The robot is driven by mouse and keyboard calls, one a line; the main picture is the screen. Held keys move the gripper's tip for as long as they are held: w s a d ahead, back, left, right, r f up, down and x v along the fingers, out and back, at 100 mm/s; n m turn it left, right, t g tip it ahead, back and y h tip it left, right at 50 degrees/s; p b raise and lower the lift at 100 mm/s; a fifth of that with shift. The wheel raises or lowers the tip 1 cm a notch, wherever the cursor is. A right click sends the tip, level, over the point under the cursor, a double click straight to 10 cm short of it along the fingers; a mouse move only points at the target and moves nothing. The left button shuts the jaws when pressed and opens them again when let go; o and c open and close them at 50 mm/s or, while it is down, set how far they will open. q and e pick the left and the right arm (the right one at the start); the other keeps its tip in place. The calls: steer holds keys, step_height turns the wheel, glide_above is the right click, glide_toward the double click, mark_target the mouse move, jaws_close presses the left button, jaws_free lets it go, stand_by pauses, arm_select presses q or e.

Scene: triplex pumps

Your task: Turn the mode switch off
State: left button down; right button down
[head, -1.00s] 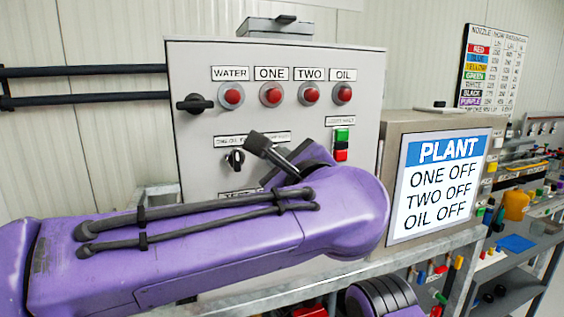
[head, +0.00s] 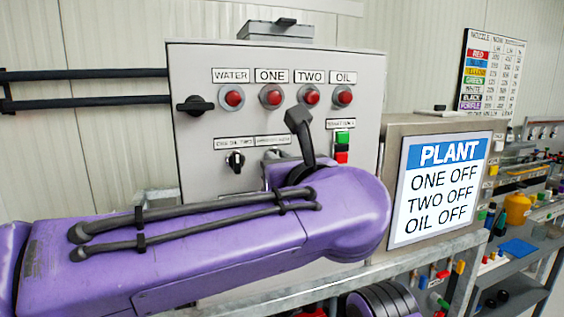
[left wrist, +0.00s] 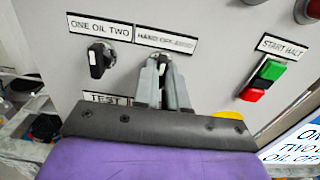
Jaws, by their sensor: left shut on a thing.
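The mode switch sits under the label HAND OFF AUTO (left wrist: 166,38) on the grey control panel (head: 200,130). Its small lettering is partly blurred. My left gripper (left wrist: 161,64) is shut on the mode switch in the left wrist view, its two grey fingers reaching up to the panel. The fingers hide most of the knob, so its setting cannot be read. In the head view my purple arm covers most of this spot. My right gripper is not in view.
A black selector (head: 235,161) under ONE OIL TWO is just left of the mode switch. Green and red START HALT buttons (left wrist: 262,82) are to the right. Red lamps (head: 271,96) line the panel top. The PLANT display (head: 443,190) reads ONE OFF, TWO OFF, OIL OFF.

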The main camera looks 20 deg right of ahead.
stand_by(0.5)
arm_select(q)
steer(key=c, duration=1.2)
jaws_free()
steer(key=s+b, duration=0.2)
steer(key=s, duration=0.3)
steer(key=s+b, duration=0.2)
steer(key=s, duration=0.3)
steer(key=shift+s+d, duration=0.2)
steer(key=shift+s, duration=0.05)
